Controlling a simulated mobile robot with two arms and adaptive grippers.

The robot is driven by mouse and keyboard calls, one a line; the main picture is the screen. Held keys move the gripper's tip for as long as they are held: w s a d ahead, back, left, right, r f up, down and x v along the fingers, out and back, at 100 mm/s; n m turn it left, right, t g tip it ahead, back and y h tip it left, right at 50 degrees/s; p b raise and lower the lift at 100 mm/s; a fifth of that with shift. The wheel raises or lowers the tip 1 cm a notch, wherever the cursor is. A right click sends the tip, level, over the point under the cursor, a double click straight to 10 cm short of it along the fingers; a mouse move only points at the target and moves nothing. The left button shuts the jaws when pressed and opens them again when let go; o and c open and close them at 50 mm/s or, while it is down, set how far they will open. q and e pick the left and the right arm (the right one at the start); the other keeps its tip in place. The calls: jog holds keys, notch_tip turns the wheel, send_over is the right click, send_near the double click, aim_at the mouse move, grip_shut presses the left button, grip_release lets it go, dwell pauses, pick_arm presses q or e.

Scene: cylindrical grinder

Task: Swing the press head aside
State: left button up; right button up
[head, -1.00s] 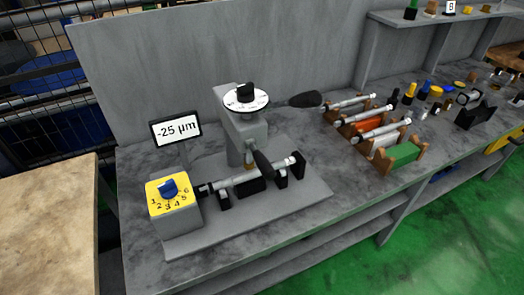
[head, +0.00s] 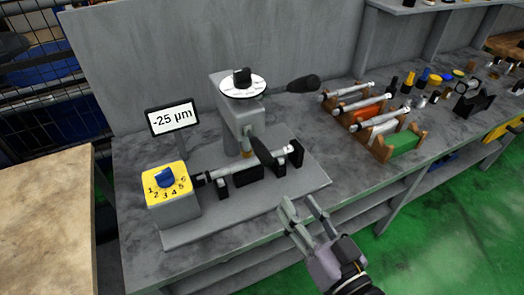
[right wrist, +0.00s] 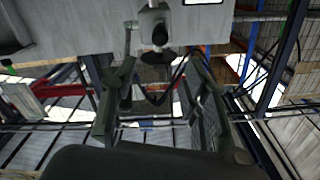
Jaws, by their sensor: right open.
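The press head (head: 240,105) is a grey block on a column, topped by a white dial (head: 243,88) with a black knob. A long black-ended lever (head: 301,84) points right from it. A second dark handle (head: 263,152) hangs over the workpiece. The silver shaft workpiece (head: 222,174) lies on black supports below the head. My right gripper (head: 304,207) is open and empty, in front of the base plate's right front edge and apart from the press. Its open fingers (right wrist: 160,95) also show in the right wrist view. My left gripper is out of view.
A yellow-topped dial box (head: 167,182) and a display (head: 173,118) reading -25 µm stand left of the press. A wooden rack (head: 383,150) holding several shafts stands to the right. The bench (head: 300,130) is bare between press and rack.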

aim_at(262, 152)
jog(key=p+x, duration=0.3)
jog(key=x, duration=1.4)
jog(key=shift+w+a+p, duration=0.1)
jog(key=shift+w+p, duration=0.1)
jog(key=shift+p, duration=0.1)
grip_shut()
